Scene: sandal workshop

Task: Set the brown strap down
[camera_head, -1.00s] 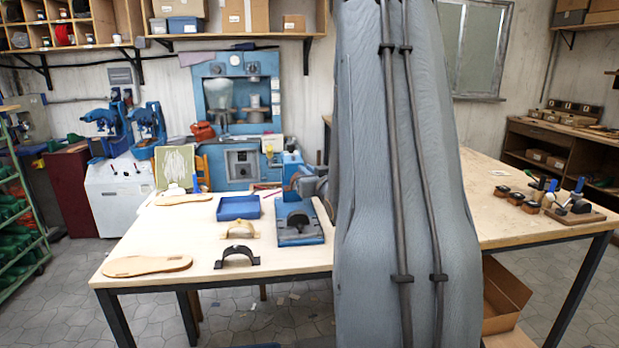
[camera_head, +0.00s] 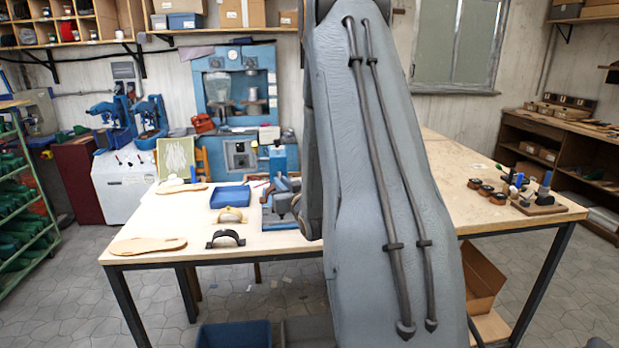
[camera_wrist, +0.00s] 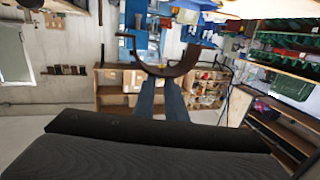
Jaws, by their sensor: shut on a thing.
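The brown strap (camera_wrist: 181,67) is a curved band in the wrist view, held at the tips of my gripper (camera_wrist: 162,82). Both fingers are closed on the middle of its arc, and its two ends point away from them. No table surface shows touching it. In the head view my grey arm hides the gripper and this strap. A tan strap (camera_head: 231,214) and a black strap (camera_head: 226,238) stand as arches on the worktable (camera_head: 205,256).
On the table are a flat insole (camera_head: 148,246), a blue tray (camera_head: 230,197) and a blue clamp device (camera_head: 279,213). Small tools (camera_head: 519,184) sit at the right end. Bare tabletop shows around the insole.

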